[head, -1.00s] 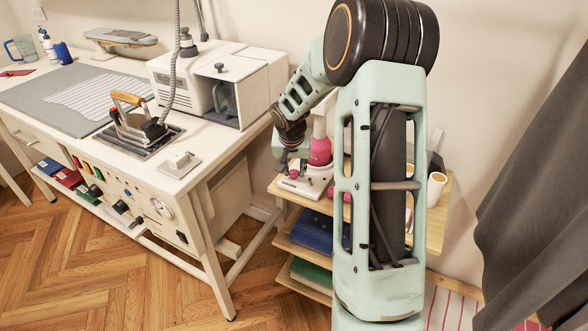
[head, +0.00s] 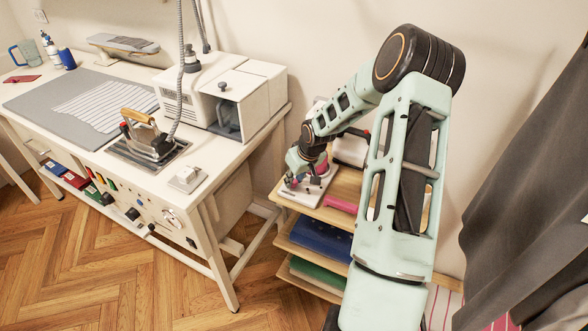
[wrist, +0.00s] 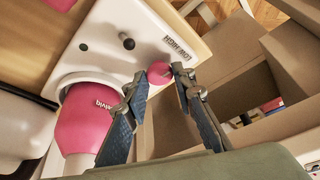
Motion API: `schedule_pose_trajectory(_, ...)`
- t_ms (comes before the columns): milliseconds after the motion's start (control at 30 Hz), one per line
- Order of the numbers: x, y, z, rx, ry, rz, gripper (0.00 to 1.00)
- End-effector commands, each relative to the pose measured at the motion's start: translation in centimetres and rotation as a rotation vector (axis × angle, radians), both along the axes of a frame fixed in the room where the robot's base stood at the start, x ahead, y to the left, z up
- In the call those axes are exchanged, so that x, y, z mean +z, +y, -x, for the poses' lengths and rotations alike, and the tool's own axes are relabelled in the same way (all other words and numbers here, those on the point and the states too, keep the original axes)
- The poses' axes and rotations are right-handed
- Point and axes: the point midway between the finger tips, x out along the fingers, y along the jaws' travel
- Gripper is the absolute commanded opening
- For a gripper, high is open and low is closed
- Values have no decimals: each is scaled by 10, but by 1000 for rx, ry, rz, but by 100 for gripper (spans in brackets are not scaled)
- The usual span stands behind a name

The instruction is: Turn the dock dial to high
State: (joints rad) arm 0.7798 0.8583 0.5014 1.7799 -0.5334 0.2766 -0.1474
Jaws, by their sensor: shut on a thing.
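The white dock (head: 309,197) stands on the top shelf of a small wooden unit. In the wrist view its face (wrist: 112,22) carries a label that appears upside down, with a round pink dial knob (wrist: 160,71) beside it. My gripper (wrist: 162,82) has one finger on each side of the knob and is shut on it. In the head view my gripper (head: 297,172) is over the dock and hides the knob. A pink and white device (wrist: 88,118) stands in the dock, left of my fingers. Which setting the dial points to cannot be told.
The lower shelves hold blue cloth (head: 320,238) and green cloth (head: 318,272). A pink item (head: 340,204) lies on the top shelf. The ironing table (head: 208,196) with its iron (head: 146,138) stands at left. A dark curtain (head: 525,190) hangs at right. Floor in front is clear.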

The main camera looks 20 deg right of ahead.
Motion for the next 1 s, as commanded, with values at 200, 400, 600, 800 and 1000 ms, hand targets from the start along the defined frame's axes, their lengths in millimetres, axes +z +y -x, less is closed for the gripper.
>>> schedule_pose_trajectory(200, 4, -2, -1, 201, -2, -5, 0)
schedule_pose_trajectory(400, 1, -4, -2, 385, -2, -3, 0)
schedule_pose_trajectory(600, 0, -5, -3, 540, -3, 0, 0)
schedule_pose_trajectory(800, -1, -5, -3, 653, -2, 0, 0)
schedule_pose_trajectory(1000, 0, -6, -4, 715, -2, 2, 0)
